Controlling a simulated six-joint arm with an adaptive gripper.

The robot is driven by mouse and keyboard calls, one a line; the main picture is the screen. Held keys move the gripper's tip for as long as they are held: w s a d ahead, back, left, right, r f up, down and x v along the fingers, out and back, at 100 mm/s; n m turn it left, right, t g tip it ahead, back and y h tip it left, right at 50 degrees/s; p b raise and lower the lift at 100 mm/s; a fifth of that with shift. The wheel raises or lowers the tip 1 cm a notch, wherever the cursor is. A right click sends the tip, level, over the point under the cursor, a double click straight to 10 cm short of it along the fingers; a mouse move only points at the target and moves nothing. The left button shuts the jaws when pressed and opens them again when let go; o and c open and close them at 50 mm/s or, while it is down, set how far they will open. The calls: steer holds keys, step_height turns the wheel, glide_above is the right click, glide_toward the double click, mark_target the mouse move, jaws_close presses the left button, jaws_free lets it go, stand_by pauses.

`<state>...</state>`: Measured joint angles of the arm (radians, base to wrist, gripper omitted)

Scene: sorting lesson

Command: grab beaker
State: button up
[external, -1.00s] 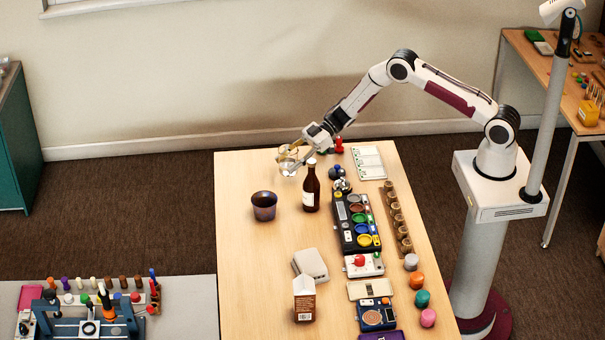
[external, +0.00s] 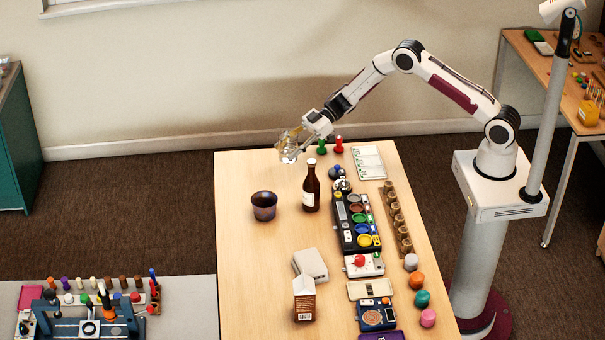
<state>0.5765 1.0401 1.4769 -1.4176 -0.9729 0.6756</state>
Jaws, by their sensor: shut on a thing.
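The beaker (external: 288,156) looks like a small clear glass vessel, mostly hidden by my gripper and hard to make out. My gripper (external: 290,146) is shut on it and holds it over the far left part of the wooden table (external: 245,270). The beaker appears raised above the tabletop, and its tilt is too small to tell.
A brown bottle (external: 311,188) with a pale label stands close in front of my gripper. A dark cup (external: 264,205) stands to its left. The table's left side is clear.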

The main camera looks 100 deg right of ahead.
steer(key=shift+w+r, duration=0.1)
steer(key=shift+r, duration=0.15)
stand_by(0.7)
